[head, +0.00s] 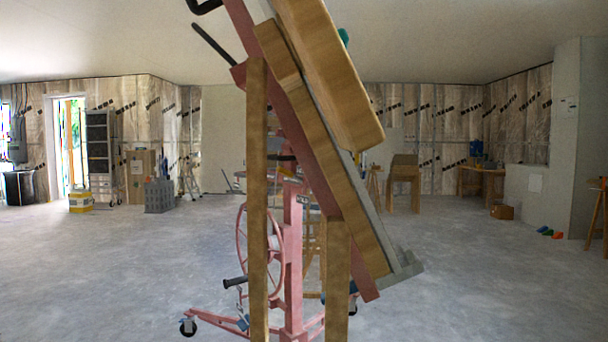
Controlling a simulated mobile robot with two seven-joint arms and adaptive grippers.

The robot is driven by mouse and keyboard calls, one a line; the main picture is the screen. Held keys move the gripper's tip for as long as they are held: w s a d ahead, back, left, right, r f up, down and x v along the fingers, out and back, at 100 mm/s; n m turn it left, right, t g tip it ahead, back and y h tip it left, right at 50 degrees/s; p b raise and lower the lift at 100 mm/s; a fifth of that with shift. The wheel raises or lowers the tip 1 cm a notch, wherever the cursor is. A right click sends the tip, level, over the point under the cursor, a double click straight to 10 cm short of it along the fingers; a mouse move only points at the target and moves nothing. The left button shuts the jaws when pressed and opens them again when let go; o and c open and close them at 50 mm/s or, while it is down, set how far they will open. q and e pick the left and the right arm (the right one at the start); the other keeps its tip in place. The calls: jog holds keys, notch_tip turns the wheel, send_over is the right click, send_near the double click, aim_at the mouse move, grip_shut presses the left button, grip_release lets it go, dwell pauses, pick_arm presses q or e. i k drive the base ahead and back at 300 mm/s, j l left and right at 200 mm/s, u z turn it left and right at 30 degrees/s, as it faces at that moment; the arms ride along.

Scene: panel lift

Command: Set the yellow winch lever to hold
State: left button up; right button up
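The red panel lift (293,255) stands in the middle of the head view, close to me. Its winch wheel (240,245) is a thin red ring left of the mast, with a black crank grip (235,282) low on its left. A small yellow-orange piece (289,174) shows on the mast above the wheel. It may be the winch lever, but it is too small and too covered to tell its setting. Neither of my grippers is in view.
A tilted red frame with wooden boards (330,85) leans across the centre. Two wooden uprights (257,200) partly cover the winch. Concrete floor (110,270) is open on both sides. A yellow box (81,201) stands far left.

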aim_at(282, 170)
jog(key=k+j, duration=0.1)
jog(key=j, duration=0.45)
jog(key=u, duration=0.55)
jog(key=i+j+u, duration=0.15)
jog(key=i+u, duration=0.55)
jog(key=i, duration=1.85)
jog(key=i+z, duration=0.2)
jog(key=z, duration=0.25)
jog(key=i+j+z, duration=0.1)
jog(key=z, duration=0.35)
jog(key=i+j+z, duration=0.15)
jog(key=z, duration=0.3)
jog(key=i, duration=0.05)
